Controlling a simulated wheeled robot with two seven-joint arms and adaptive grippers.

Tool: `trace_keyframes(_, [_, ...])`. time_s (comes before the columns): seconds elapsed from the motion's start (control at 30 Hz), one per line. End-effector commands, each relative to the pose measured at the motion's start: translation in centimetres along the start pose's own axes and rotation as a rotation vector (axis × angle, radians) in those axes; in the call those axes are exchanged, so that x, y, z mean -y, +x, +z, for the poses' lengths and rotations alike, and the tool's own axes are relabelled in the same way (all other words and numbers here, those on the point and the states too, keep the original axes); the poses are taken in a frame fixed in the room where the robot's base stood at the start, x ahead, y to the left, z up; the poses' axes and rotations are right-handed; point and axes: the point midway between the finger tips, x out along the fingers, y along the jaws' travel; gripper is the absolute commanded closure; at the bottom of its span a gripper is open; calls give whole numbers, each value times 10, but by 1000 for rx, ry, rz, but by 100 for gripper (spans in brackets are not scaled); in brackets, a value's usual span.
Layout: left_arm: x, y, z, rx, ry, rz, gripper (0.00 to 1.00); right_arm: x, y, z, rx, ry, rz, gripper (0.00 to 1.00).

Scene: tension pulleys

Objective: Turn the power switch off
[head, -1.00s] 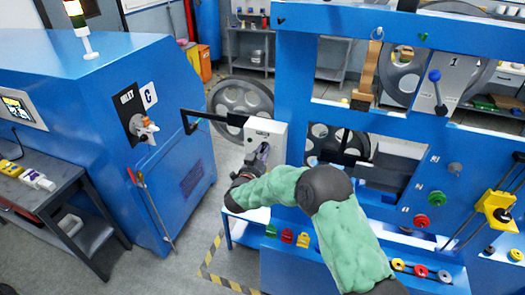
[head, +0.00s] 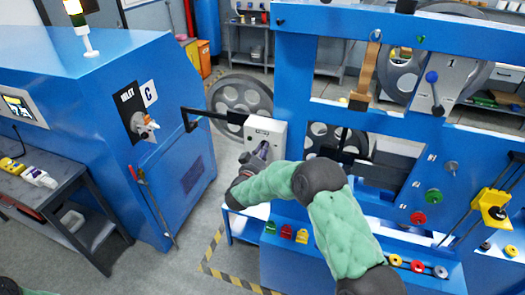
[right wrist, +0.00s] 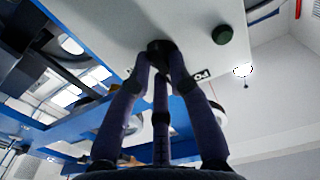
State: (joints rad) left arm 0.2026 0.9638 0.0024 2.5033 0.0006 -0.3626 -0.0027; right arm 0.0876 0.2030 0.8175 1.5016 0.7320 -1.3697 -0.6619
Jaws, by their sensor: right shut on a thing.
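The power switch is on a white box (head: 266,133) fixed to the left side of the blue frame. In the right wrist view the box's pale face (right wrist: 130,22) carries a dark round knob (right wrist: 158,46), a dark green button (right wrist: 222,34) and a small black-and-white label (right wrist: 201,75). My right gripper (head: 262,152) is at the box front, and the right wrist view shows its fingers (right wrist: 160,58) shut around the dark knob. The fingers hide most of the knob, so its setting cannot be read. My left gripper is out of view.
A blue cabinet (head: 95,110) with a rotary handle (head: 145,124) stands at the left. A dark arm (head: 210,113) reaches from the box towards it. The blue frame (head: 300,75) with pulleys is at the right. Open floor (head: 205,205) lies between them.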

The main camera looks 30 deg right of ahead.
Motion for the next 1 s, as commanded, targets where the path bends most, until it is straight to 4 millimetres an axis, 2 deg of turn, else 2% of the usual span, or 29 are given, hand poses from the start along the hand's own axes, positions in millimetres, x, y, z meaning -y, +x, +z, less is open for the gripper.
trace_keyframes(0.2, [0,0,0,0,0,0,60,0,0,1,2,-3,-1,100])
trace_keyframes(0.23, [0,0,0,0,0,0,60,0,0,1,2,-3,-1,75])
trace_keyframes(0.3, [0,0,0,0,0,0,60,0,0,1,2,-2,0,56])
trace_keyframes(0.73, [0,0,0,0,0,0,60,1,-6,0,0,1,-1,56])
trace_keyframes(0.87, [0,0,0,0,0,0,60,1,-23,0,1,0,-4,56])
trace_keyframes(1.0, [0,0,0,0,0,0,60,1,-50,0,0,-1,-5,56])
